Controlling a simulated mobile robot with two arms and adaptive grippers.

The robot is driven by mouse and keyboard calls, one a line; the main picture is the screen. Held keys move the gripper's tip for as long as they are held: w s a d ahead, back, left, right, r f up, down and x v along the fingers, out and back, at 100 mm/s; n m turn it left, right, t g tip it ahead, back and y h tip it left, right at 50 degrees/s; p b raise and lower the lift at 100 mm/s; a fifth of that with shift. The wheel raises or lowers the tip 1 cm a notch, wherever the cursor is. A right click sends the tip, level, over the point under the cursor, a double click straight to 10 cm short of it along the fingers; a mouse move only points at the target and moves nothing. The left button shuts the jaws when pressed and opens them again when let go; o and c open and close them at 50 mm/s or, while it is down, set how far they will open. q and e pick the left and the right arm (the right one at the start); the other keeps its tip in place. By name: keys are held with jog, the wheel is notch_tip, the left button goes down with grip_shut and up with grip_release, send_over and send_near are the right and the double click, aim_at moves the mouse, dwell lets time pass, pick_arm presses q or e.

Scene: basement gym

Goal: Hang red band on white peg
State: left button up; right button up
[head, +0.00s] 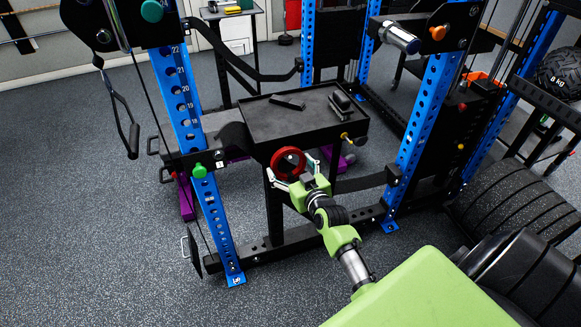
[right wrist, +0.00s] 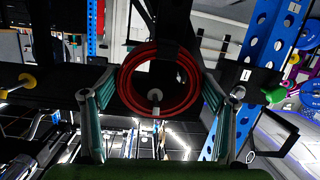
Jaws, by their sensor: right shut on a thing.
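The red band (head: 289,163) is a coiled ring at the front face of the black tray stand, below its tray. My right gripper (head: 296,175) is shut on the band, with a finger on either side of it. In the right wrist view the band (right wrist: 180,102) stands upright between the fingers of the right gripper (right wrist: 158,85). A pale-tipped peg (right wrist: 156,97) shows through the middle of the ring; I cannot tell whether the band is around it or in front of it. The peg is hidden in the head view. My left gripper is not in view.
The black tray (head: 300,120) holds dark small items. Blue rack uprights stand left (head: 196,155) and right (head: 425,115). Weight plates (head: 500,195) fill the right side. The floor (head: 90,230) at left is clear.

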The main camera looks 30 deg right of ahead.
jog(key=o, duration=1.4)
jog(key=shift+s, duration=0.1)
